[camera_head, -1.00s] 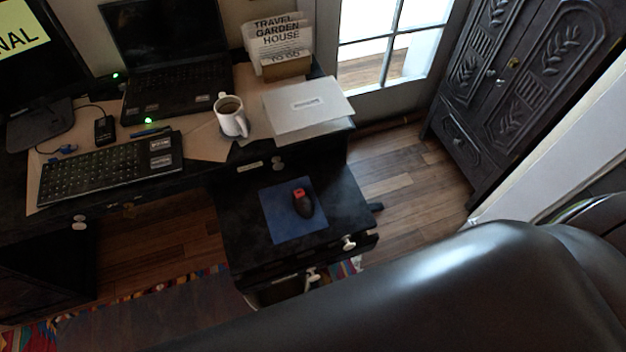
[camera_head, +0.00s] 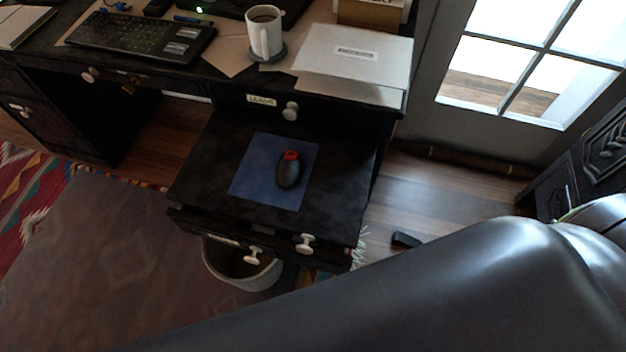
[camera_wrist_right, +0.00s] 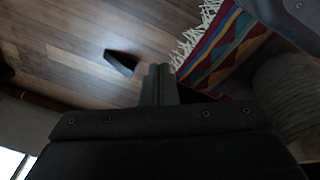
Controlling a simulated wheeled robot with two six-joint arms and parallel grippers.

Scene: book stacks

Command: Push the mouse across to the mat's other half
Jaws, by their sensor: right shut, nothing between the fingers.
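The mouse (camera_head: 289,173), black with a red patch at its far end, sits on the blue mat (camera_head: 257,168), right of the mat's middle in the head view. The mat lies on a dark pull-out surface (camera_head: 345,176) in front of the desk. My right gripper (camera_wrist_right: 159,72) shows in the right wrist view, its fingers shut together and empty above the wooden floor. It is apart from the mouse, which that view does not show. My right gripper is not visible in the head view, where a large dark arm link covers the bottom right. My left gripper is in neither view.
A white mug (camera_head: 264,36), a laptop-sized white box (camera_head: 353,62) and a keyboard (camera_head: 141,38) stand on the desk. A waste bin (camera_head: 240,268) is below the surface's front knobs. A dark object (camera_head: 405,240) lies on the floor. A fringed rug (camera_wrist_right: 222,45) shows below my right gripper.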

